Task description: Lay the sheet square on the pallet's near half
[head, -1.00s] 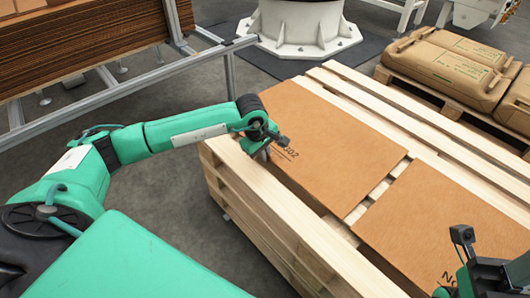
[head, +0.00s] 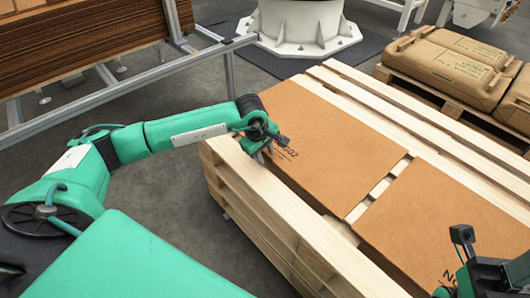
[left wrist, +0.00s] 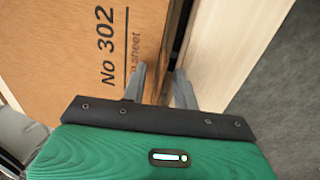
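Two brown sheets lie flat on the wooden pallet (head: 262,200). The far sheet (head: 330,130), printed "302", has my left gripper (head: 267,155) at its left edge. The near sheet (head: 430,210) lies at lower right, with a narrow strip of slats showing between the sheets. In the left wrist view, the fingers of my left gripper (left wrist: 160,85) stand apart, one over the far sheet (left wrist: 75,50) by its print and one beside its edge, next to a pale board (left wrist: 225,45). My right gripper (head: 441,291) is at the near sheet's lower part; its fingers are mostly hidden.
Brown sacks (head: 445,65) lie on another pallet at upper right. A grey metal frame (head: 120,85) with a stack of brown sheets (head: 80,40) stands at upper left. A white round base (head: 303,25) stands behind the pallet. Grey floor is clear left of the pallet.

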